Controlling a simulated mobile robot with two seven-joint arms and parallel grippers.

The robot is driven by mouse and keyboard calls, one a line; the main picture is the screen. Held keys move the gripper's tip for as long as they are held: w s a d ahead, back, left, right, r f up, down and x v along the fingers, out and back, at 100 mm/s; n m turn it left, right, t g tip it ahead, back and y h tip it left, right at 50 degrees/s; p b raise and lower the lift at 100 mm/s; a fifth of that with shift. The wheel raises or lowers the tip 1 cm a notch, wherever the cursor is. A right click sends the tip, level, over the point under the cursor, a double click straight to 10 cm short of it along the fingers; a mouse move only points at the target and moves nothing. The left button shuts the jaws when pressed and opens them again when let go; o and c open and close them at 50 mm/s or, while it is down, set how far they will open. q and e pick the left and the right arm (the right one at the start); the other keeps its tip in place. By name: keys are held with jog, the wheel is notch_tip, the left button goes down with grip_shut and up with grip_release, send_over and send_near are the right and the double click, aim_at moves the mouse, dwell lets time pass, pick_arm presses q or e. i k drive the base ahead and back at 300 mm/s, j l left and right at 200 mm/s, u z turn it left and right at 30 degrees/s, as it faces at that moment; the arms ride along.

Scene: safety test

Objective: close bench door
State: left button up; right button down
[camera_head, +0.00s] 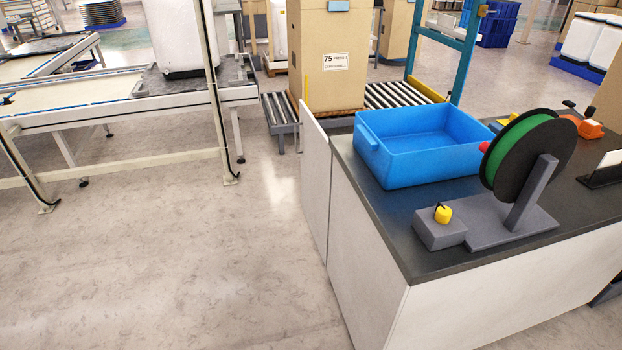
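The bench (375,255) stands at the right, with white sides and a dark top. A white panel (315,180), which looks like the bench door, stands upright at the bench's far left corner. It sticks out past the corner towards the back, so it appears to stand open. No handle shows on it, and the inside of the bench behind it is hidden. Neither of my grippers is in view.
On the bench top are a blue bin (420,145), a green spool on a grey stand (495,225) and a small yellow object (443,214). A roller conveyor (395,95) with a cardboard box (335,60) lies behind. Floor (200,260) left of the bench is clear.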

aim_at(316, 157)
jog(key=i+j+z, duration=0.1)
jog(key=z, duration=0.55)
jog(key=i+j+z, duration=0.15)
jog(key=j+z, duration=0.15)
jog(key=i+j+z, duration=0.15)
jog(key=j+z, duration=0.15)
jog(key=i+j+z, duration=0.15)
jog(key=j, duration=0.25)
jog(key=i+j+z, duration=0.15)
jog(key=j, duration=0.2)
jog(key=i+j+z, duration=0.15)
jog(key=j, duration=0.6)
jog(key=j+z, duration=0.15)
jog(key=j, duration=0.6)
jog(key=i+j, duration=0.1)
jog(key=j, duration=0.95)
jog(key=i+j, duration=0.15)
jog(key=j, duration=0.4)
jog(key=i+j, duration=0.1)
jog(key=j, duration=0.45)
